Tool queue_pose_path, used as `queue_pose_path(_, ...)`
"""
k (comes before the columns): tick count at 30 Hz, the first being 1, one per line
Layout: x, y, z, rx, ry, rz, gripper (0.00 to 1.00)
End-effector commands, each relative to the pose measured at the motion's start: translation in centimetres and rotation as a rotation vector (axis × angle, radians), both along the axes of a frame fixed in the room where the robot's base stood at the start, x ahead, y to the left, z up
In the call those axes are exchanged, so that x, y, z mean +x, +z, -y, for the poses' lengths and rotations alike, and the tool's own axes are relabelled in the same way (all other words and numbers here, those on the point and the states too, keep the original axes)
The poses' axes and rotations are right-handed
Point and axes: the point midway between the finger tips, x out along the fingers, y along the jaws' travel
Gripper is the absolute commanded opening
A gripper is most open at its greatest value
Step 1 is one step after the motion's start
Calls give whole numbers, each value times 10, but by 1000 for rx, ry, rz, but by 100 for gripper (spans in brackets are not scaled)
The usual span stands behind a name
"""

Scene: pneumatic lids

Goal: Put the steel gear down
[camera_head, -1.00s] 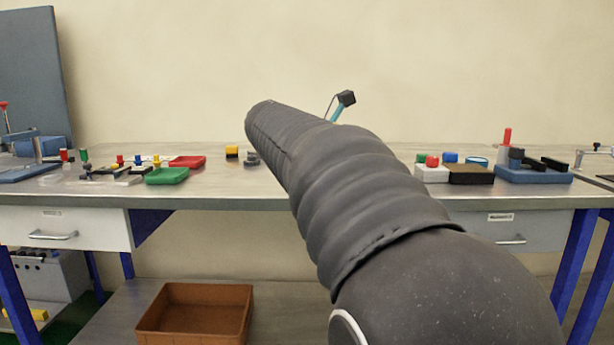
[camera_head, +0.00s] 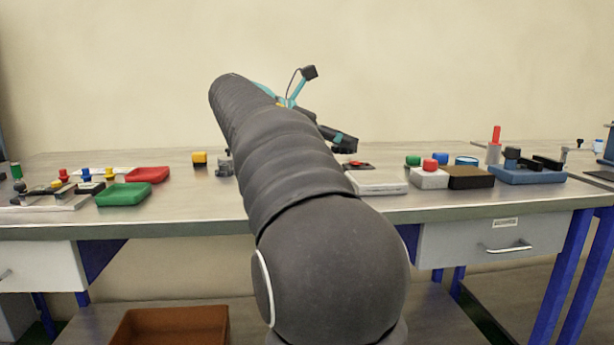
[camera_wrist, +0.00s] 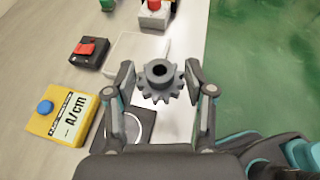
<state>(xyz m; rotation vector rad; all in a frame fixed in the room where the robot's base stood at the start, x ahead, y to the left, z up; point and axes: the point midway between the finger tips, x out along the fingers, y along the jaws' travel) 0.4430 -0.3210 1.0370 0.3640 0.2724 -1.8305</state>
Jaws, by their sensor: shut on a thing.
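A grey steel gear (camera_wrist: 160,84) with a hub and a dark bore shows in the wrist view. My gripper (camera_wrist: 158,84) is shut on it, one finger on each side of its teeth. The gear is held over the right-hand edge of the steel bench (camera_wrist: 196,60). In the head view my gripper (camera_head: 342,144) shows partly beyond my arm, above the bench. I cannot make out the gear in that view.
Red (camera_head: 148,174) and green trays (camera_head: 124,194) stand left. A brown crate (camera_head: 172,326) is below.

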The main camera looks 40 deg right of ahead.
Motion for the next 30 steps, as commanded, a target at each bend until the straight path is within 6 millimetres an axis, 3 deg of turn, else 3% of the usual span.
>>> queue_pose_path(6, 45, -27, -10, 0, 5, -2, 8)
queue_pose_path(12, 70, -42, -14, -1, 1, 0, 8)
queue_pose_path(19, 75, -53, -14, -1, -1, -1, 8)
queue_pose_path(26, 75, -83, -14, -1, -1, -1, 8)
queue_pose_path(30, 75, -86, -14, -1, -1, 0, 8)
